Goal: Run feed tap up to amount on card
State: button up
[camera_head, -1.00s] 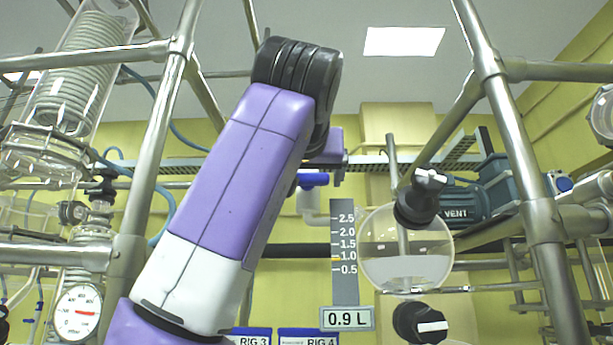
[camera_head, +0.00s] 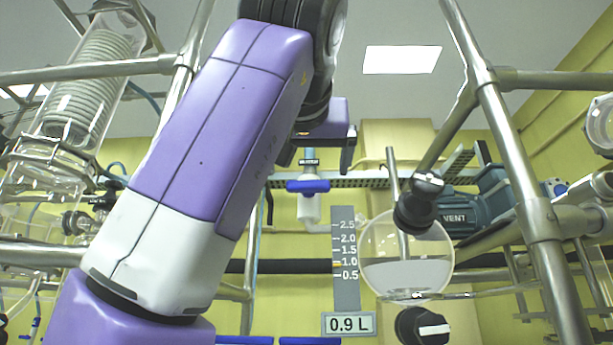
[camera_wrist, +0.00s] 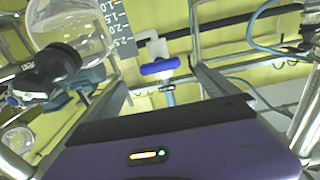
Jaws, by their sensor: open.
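The feed tap has a blue bar handle (camera_head: 307,186), lying crosswise, above a white body (camera_head: 309,210). My gripper (camera_head: 318,160) is open and empty just above the handle in the head view. In the wrist view, the handle (camera_wrist: 160,66) shows beyond and between the open fingers (camera_wrist: 162,78), with no clear contact. The card (camera_head: 348,324) reads 0.9 L. The scale (camera_head: 345,285) stands above it, with an orange mark near 1.0. The round glass vessel (camera_head: 405,240) holds pale liquid, its surface looking level with about 1.0; I cannot read it exactly.
A black knob (camera_head: 422,326) sits below the vessel and a dark valve (camera_head: 415,208) on top. A VENT unit (camera_head: 470,210) and steel frame posts (camera_head: 520,170) stand to the right. A coil condenser (camera_head: 88,85) is at left. A dark pipe runs behind the scale.

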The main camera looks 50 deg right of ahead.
aim_at(308, 184)
jog(key=shift+a, duration=0.1)
jog(key=shift+p+x, duration=0.3)
jog(key=shift+x, duration=1)
jog(key=shift+p+x, duration=1.2)
jog(key=shift+x, duration=2.25)
jog(key=c, duration=1.4)
jog(key=shift+o, duration=0.2)
jog(key=n+b, duration=0.1)
jog(key=n, duration=0.1)
jog(key=shift+n, duration=1.4)
jog(key=o, duration=1.4)
jog(key=shift+c, duration=0.2)
